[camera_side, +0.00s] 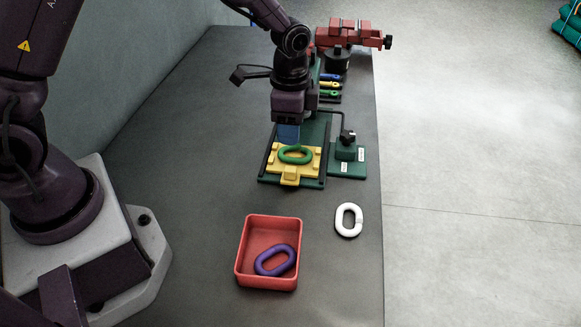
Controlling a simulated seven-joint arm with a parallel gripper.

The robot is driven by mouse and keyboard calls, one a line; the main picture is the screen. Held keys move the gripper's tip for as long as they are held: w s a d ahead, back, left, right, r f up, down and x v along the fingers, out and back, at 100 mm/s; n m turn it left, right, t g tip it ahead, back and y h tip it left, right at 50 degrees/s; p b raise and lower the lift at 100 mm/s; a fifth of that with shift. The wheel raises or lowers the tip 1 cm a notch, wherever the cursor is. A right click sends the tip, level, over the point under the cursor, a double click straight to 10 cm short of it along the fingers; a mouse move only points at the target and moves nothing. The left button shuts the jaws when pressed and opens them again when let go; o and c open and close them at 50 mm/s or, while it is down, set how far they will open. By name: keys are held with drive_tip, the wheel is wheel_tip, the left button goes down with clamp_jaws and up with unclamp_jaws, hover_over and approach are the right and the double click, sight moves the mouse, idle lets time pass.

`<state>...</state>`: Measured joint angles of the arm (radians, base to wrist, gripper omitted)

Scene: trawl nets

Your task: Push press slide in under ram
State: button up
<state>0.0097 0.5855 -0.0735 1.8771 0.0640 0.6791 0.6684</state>
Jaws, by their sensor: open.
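The yellow press slide (290,174) lies on the dark green press base (308,183) between its dark rails, toward the near end. A green oval link (295,155) lies flat on the slide. My gripper (289,143) points down just behind the link, over the slide's far part. It is open. I cannot tell whether it touches the slide. The ram is not clearly visible; my arm covers the far part of the press.
A red tray (267,221) holding a purple link (275,260) stands in front. A white link (348,220) lies near the table's right edge. A green lever block (347,155) stands right of the press. Behind are a red vise (343,34) and small coloured pieces (330,85).

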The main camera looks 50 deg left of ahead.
sight(290, 168)
wheel_tip(290, 168, down, 12)
drive_tip(key=shift+r, duration=0.25)
